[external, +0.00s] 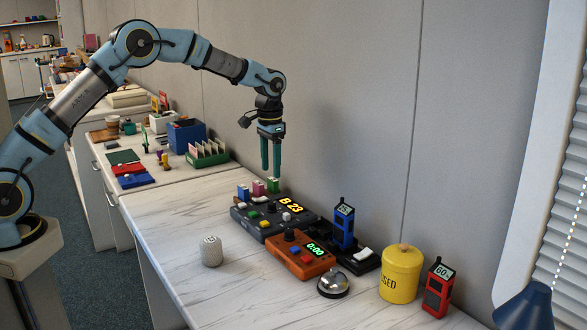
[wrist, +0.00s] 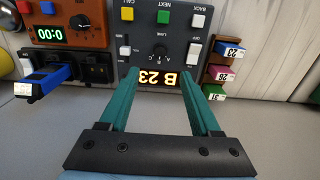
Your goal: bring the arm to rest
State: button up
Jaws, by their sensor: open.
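My gripper (external: 271,158) hangs pointing down from my blue arm, above the back of the counter near the wall. In the wrist view my gripper (wrist: 158,85) shows its two green fingers apart with nothing between them. The dark console (external: 262,222) with the lit "B 23" display lies below the fingers. In the wrist view the same console (wrist: 181,50) shows beyond the fingertips. I cannot tell the exact gap between the fingertips and the console.
Near the gripper are small numbered blocks (external: 258,188), an orange timer box (external: 303,257), a blue handheld device (external: 344,226), a bell (external: 333,284), a yellow canister (external: 401,273), a red device (external: 438,288) and a white cylinder (external: 211,251). The counter's front left (external: 165,225) is clear.

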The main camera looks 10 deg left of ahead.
jog(key=shift+a, duration=0.1)
dwell(0.3)
jog(key=s+a+r+n, duration=0.1)
jog(key=s+a+n, duration=0.1)
jog(key=a, duration=0.9)
jog(key=s+a+r+n, duration=0.1)
jog(key=s+a+n, duration=0.1)
jog(key=a, duration=1)
jog(key=s+a+f+n+t, duration=0.1)
jog(key=s+a+n, duration=0.2)
jog(key=s+a, duration=1.2)
jog(key=shift+s+a+f+n+t, duration=0.3)
jog(key=shift+a+f+n, duration=0.1)
jog(key=shift+a, duration=0.55)
